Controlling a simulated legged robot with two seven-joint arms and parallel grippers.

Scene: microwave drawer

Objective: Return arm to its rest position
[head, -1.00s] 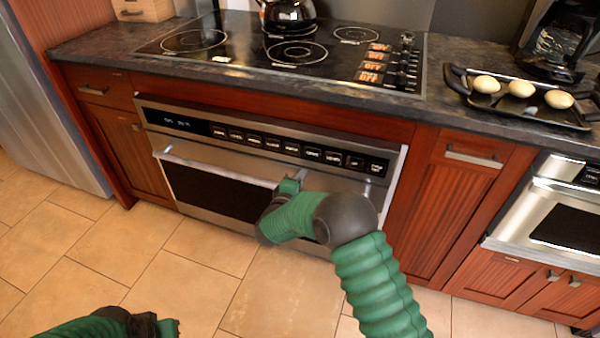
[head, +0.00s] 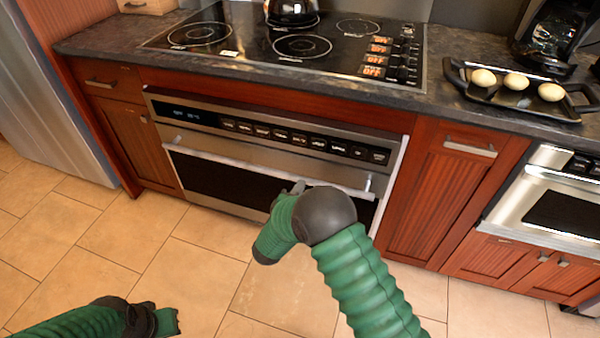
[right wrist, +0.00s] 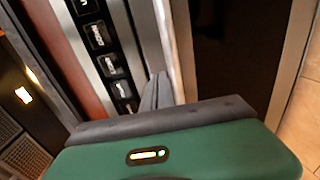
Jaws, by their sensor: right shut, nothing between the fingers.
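My right arm reaches in from the bottom of the head view. Its gripper (head: 298,187) is in front of the oven handle, mostly hidden behind my green forearm. In the right wrist view its fingers (right wrist: 157,92) are shut together and empty, close to the handle bar and control panel; I cannot tell whether they touch. My left gripper (head: 167,321) is low at the left over the floor, and its fingers are too small to judge. The wide steel oven (head: 235,160) under the cooktop has its front closed.
A second steel appliance (head: 555,205) is set into the red cabinets at the right. The dark counter holds a cooktop (head: 255,40), a kettle (head: 292,10), a tray (head: 495,97) with several round pale items, and a coffee maker (head: 550,40). The tiled floor (head: 190,245) is clear.

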